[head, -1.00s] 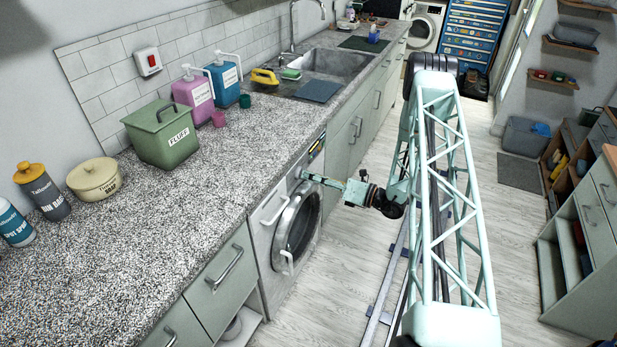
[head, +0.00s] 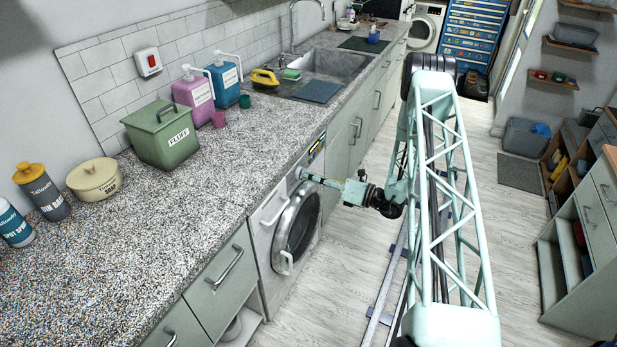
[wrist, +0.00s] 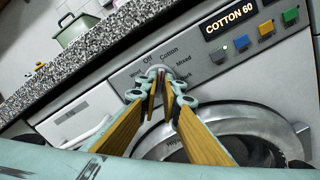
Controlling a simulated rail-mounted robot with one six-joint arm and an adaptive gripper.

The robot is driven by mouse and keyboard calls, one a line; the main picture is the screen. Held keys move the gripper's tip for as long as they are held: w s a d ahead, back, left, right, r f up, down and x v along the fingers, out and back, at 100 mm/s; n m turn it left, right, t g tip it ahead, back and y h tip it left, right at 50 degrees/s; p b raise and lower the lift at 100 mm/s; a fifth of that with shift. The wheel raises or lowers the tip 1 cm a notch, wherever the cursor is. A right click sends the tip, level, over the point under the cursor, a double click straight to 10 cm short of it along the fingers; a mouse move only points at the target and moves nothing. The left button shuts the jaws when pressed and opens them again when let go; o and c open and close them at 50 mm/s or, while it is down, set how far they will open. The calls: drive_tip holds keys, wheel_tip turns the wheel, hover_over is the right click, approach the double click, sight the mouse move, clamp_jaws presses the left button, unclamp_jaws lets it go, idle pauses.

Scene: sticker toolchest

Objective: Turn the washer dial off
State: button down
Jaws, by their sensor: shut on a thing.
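The washer (head: 263,245) stands under the counter in the head view, its round door facing the aisle. In the wrist view, the washer's front panel (wrist: 115,85) carries a small grey dial (wrist: 156,71) with Off, Cotton and Mixed printed around it. A display (wrist: 229,21) on the panel reads COTTON 60. My gripper (wrist: 162,80) reaches the panel from the front and is shut on the dial, its two wood-coloured fingers on either side. The fingers partly hide the dial, and I cannot tell where its pointer stands. In the head view, my gripper (head: 309,176) touches the panel's upper part.
Coloured buttons (wrist: 266,28) sit on the panel right of the dial. The washer door (head: 297,232) is closed below my gripper. The speckled counter (head: 230,180) overhangs above, with a green fluff bin (head: 163,141) on it. The aisle floor (head: 345,262) beside the washer is clear.

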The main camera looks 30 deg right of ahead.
drive_tip(key=shift+n, duration=0.3)
drive_tip(key=shift+n+b, duration=1.4)
drive_tip(key=shift+n, duration=2)
drive_tip(key=c, duration=3.1)
unclamp_jaws()
drive_tip(key=v, duration=1.2)
